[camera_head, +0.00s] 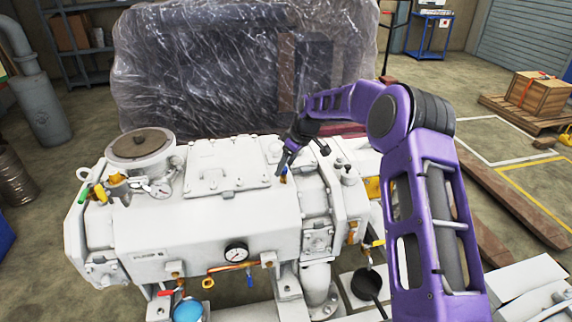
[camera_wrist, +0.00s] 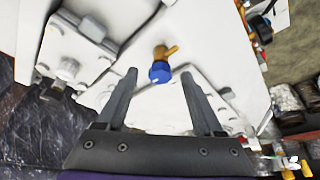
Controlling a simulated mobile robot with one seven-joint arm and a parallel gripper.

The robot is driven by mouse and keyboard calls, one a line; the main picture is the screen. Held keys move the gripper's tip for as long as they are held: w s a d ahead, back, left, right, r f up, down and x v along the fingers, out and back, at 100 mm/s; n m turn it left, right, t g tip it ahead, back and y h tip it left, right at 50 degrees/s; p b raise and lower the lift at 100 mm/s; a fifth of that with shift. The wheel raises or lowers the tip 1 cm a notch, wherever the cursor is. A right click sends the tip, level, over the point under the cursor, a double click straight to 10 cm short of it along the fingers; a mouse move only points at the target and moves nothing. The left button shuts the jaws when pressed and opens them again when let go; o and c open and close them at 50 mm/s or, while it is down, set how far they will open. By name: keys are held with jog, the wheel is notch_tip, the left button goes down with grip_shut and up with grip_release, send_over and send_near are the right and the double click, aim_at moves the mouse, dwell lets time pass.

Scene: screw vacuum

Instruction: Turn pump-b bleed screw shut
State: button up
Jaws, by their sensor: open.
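A blue-capped brass screw fitting (camera_wrist: 160,72) stands on the white pump housing in the wrist view. It lies just past the fingertips, roughly midway between them, and nothing touches it. My gripper (camera_wrist: 160,76) is open and empty, with one finger on each side of the fitting. In the head view my gripper (camera_head: 284,168) reaches down over the top of the white pump (camera_head: 205,225). Whether this is pump-b's screw cannot be read from any label.
A round gauge (camera_head: 236,253) sits on the pump's front. A round flanged port (camera_head: 140,145) and coloured valve handles stand at its left end. A plastic-wrapped machine (camera_head: 245,60) stands behind. A black pan-like part (camera_head: 367,284) is at front right. Bolted plates surround the fitting.

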grip_shut()
dwell(0.5)
jog(key=m+b, duration=0.1)
jog(key=m, duration=0.1)
jog(key=m+t+h+b, duration=0.1)
jog(key=shift+s+a+m, duration=0.15)
jog(key=shift+a+m, duration=0.05)
jog(key=shift+m, duration=0.2)
jog(key=m, duration=0.2)
jog(key=m+t+h+b, duration=0.1)
jog(key=m, duration=0.1)
jog(key=shift+s+a+m+h, duration=0.1)
jog(key=shift+a+m+h, duration=0.1)
jog(key=shift+m+h, duration=0.1)
jog(key=m, duration=0.2)
jog(key=m+h, duration=0.1)
jog(key=m, duration=0.1)
jog(key=shift+a+h, duration=0.2)
jog(key=shift+h, duration=0.1)
jog(key=shift+a+m+h+p, duration=0.1)
jog(key=shift+m+h+p, duration=0.55)
jog(key=shift+m, duration=1.75)
jog(key=shift+g+h+b, duration=0.25)
jog(key=shift+g+b, duration=0.05)
